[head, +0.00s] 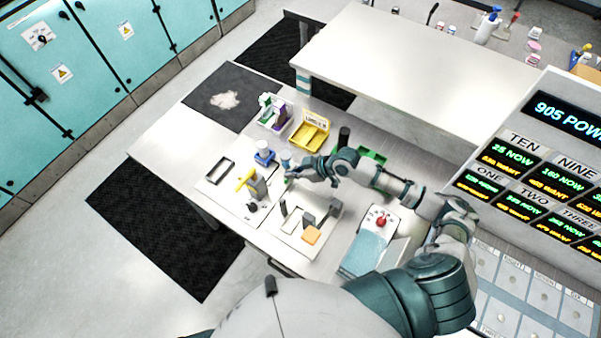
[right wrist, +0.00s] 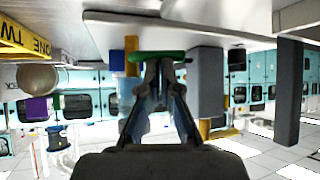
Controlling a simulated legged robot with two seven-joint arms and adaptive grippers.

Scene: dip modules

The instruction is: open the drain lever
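My right gripper (head: 291,179) reaches down over the bench from the right, near a small blue-capped bottle-like part (head: 285,159). In the right wrist view, its two fingers (right wrist: 160,72) lean together, with their tips almost meeting. A green bar (right wrist: 155,57), which looks like the drain lever, runs crosswise at the fingertips and sticks out on both sides. I cannot tell whether the tips touch it or are just in front of it. In the head view the arm and gripper hide this spot. My left gripper is not in view.
A yellow T-shaped part (head: 245,179) stands left of the gripper. A white tray (head: 293,233) with grey blocks and an orange block lies in front. A yellow bin (head: 309,133) and a green bin (head: 373,157) stand behind. A red-button box (head: 380,219) is at right.

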